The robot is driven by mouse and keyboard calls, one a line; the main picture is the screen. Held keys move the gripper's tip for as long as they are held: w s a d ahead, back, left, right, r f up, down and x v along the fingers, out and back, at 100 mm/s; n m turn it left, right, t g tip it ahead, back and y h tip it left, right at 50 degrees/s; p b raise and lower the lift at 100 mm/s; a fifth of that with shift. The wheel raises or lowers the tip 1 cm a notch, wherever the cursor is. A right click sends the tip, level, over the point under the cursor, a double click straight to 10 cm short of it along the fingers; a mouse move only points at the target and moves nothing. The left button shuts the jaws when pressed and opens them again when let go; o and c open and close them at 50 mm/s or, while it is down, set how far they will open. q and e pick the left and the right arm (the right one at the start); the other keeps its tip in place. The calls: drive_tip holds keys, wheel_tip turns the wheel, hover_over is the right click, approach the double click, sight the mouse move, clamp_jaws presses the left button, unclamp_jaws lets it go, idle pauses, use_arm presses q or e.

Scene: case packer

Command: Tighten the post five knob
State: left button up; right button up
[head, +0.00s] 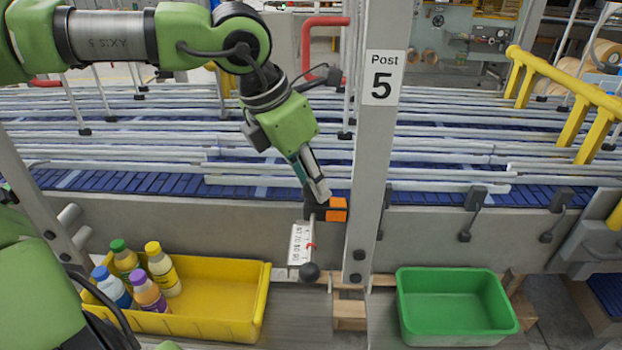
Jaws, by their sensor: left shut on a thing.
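The grey post (374,150) with the "Post 5" sign (383,78) stands right of centre. A dark knob (316,205) sits on the left of the post's lower part, beside an orange block (338,209). My left gripper (319,194) reaches down from the upper left, and its fingers are shut on the dark knob, hiding part of it. My right gripper is not in view.
A yellow bin (225,308) with several bottles (148,290) stands at the lower left. A green bin (457,310), seemingly empty, stands at the lower right. Rails and a blue conveyor (440,198) run behind the post. A yellow guard rail (570,82) is at the right.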

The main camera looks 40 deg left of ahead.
use_arm(q)
drive_tip(key=m+h, duration=0.1)
drive_tip(key=m, duration=0.2)
drive_tip(key=shift+w+a+m+g, duration=0.1)
drive_tip(key=shift+m+g, duration=0.3)
drive_tip(key=m+g+h, duration=0.1)
drive_tip(key=m, duration=0.3)
drive_tip(key=shift+w+a+m+p, duration=0.1)
drive_tip(key=shift+m+p, duration=0.2)
drive_tip(key=m+g, duration=0.1)
drive_tip(key=m, duration=0.2)
drive_tip(key=shift+w+m+g+h, duration=0.1)
drive_tip(key=shift+m+g+h, duration=0.2)
drive_tip(key=shift+g+h, duration=0.1)
drive_tip(key=m+g, duration=0.1)
drive_tip(key=m, duration=0.3)
drive_tip(key=shift+w+g, duration=0.1)
drive_tip(key=shift+g, duration=0.2)
drive_tip(key=o, duration=1.1)
